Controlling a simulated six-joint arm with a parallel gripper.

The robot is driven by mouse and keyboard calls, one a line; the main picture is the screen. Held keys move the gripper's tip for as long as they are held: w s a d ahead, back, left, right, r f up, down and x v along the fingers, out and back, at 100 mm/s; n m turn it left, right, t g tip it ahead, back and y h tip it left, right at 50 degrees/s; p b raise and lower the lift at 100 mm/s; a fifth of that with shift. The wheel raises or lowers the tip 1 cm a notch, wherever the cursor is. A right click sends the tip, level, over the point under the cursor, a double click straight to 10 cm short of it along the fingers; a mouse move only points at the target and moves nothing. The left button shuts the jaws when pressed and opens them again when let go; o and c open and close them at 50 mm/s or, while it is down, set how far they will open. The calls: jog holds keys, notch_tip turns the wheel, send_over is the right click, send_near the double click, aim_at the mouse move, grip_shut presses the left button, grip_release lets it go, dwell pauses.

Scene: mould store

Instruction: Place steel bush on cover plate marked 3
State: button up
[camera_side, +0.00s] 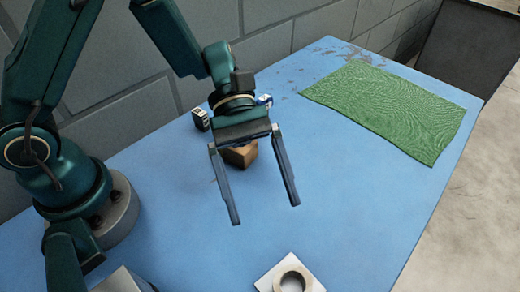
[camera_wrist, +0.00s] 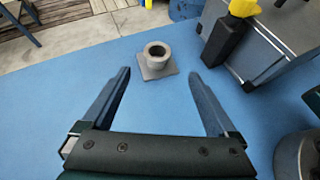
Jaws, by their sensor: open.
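The steel bush (camera_side: 279,282) is a short grey ring at the bottom edge of the side view. It stands on a pale square plate (camera_side: 264,280), partly cut off by the frame. In the wrist view the bush (camera_wrist: 156,63) stands upright on the grey plate (camera_wrist: 149,74), beyond the fingertips and near the middle. No number can be read on the plate. My gripper (camera_side: 264,214) is open and empty above the blue table, apart from the bush. In the wrist view its two fingers (camera_wrist: 160,72) are spread wide.
A brown block (camera_side: 240,156) shows behind my gripper. A small black-and-white box (camera_side: 200,119) and a blue-and-white one (camera_side: 265,100) stand farther back. A green cloth (camera_side: 390,108) lies at the right. A grey box (camera_wrist: 268,50) with a black-and-yellow object stands at the wrist view's right.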

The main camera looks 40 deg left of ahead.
jog(key=s+a+r+m+t+y, duration=0.1)
jog(key=a+r+m+t+y, duration=0.3)
jog(key=a, duration=0.4)
jog(key=s+a+r+m+t+y, duration=0.2)
jog(key=a+r+m+t+y, duration=0.2)
jog(key=a+m+t+y, duration=0.2)
jog(key=a+m, duration=0.2)
jog(key=a, duration=0.1)
jog(key=shift+s+a+r+t+y, duration=0.2)
jog(key=shift+a+r+t+y, duration=0.1)
jog(key=shift+r+t, duration=0.1)
